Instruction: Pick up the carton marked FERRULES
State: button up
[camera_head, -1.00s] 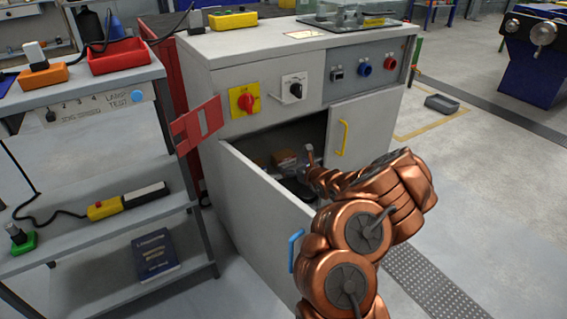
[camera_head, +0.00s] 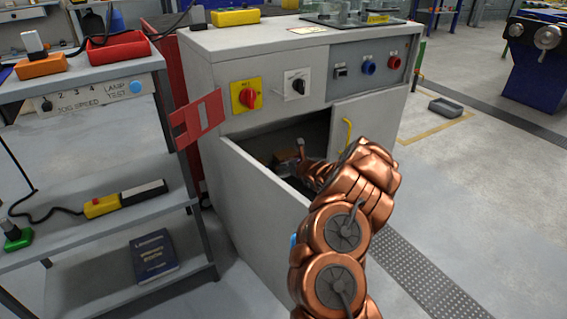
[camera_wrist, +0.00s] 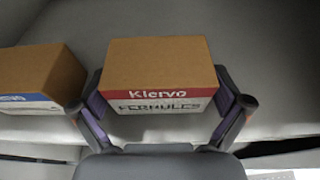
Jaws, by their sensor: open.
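The carton marked FERRULES (camera_wrist: 158,75) is a brown box with a red and white label reading Klervo. In the wrist view it sits on a light grey surface inside the cabinet. My gripper (camera_wrist: 162,118) is open, with one finger at each side of the carton's near end; I cannot tell whether they touch it. In the head view my gripper (camera_head: 300,160) reaches into the open cabinet (camera_head: 262,198), and my arm hides part of the opening. The carton is too dark and small to make out clearly there.
A second brown carton (camera_wrist: 38,75) with a blue and white label stands close on the left, beside my left finger. The open cabinet door (camera_head: 255,190) and the other door with a yellow handle (camera_head: 346,136) flank the opening. A shelf rack (camera_head: 110,215) stands left.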

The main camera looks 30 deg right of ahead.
aim_at(286, 153)
jog(key=shift+w, duration=0.25)
jog(key=c, duration=1)
jog(key=shift+c, duration=0.2)
notch_tip(286, 153, up, 4)
jog(key=shift+f+p, duration=0.1)
jog(key=shift+p, duration=1.05)
jog(key=s, duration=0.3)
jog(key=s+p, duration=0.1)
jog(key=s, duration=0.1)
jog(key=shift+a, duration=0.3)
jog(key=a+f+p+v, duration=0.1)
jog(key=f+p+v, duration=0.1)
jog(key=v, duration=0.8)
jog(key=shift+s+p, duration=0.6)
jog(key=shift+p, duration=0.2)
